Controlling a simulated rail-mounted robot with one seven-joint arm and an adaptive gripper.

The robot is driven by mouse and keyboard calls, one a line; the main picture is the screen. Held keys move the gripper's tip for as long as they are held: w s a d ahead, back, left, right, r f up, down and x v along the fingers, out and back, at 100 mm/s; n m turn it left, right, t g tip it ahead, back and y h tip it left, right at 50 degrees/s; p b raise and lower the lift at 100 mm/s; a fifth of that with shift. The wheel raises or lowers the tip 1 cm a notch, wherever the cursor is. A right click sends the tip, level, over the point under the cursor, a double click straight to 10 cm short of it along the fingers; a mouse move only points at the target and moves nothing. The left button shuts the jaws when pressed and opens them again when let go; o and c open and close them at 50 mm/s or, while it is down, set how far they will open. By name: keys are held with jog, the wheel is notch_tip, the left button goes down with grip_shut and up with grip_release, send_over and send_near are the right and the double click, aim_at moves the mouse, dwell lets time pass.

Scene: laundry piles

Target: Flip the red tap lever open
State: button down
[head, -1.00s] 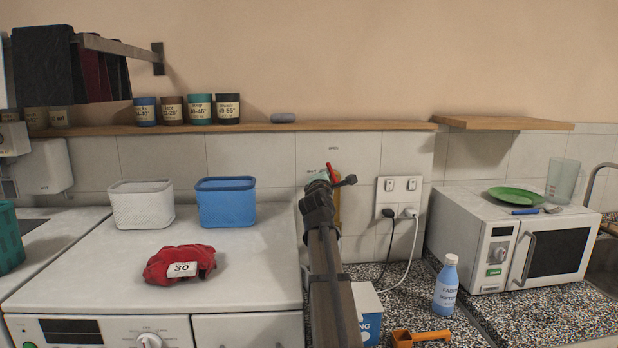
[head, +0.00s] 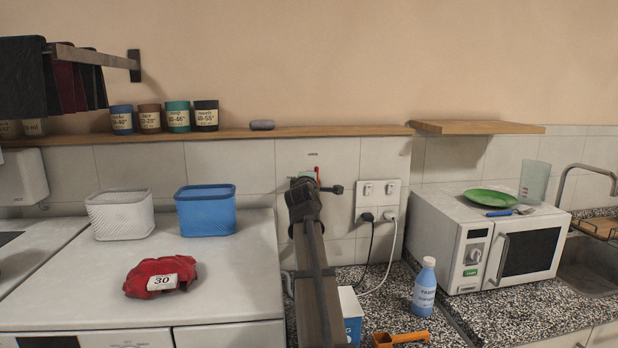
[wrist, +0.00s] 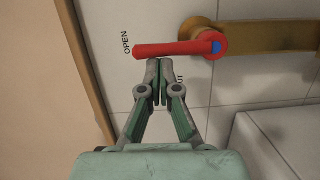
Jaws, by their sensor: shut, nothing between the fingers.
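The red tap lever (wrist: 180,48) lies across the upper middle of the wrist view. Its free end points left, beside the printed word OPEN (wrist: 126,42), and its pivot has a blue dot. The brass tap body (wrist: 265,38) runs right from the pivot. In the head view the lever (head: 317,174) shows as a small upright red piece, partly behind my arm. My gripper (wrist: 158,66) is shut and empty, its fingertips just below the lever's side; I cannot tell if they touch. A second printed word, ending in UT, is partly hidden by my gripper.
A wooden shelf (head: 230,134) runs above the tap. A double socket (head: 378,200) with plugs and cables is close on its right. A blue basket (head: 206,210) and white basket (head: 120,214) stand left, and a bottle (head: 425,286) stands right on the counter.

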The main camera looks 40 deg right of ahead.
dwell(0.4)
jog(key=v, duration=1.2)
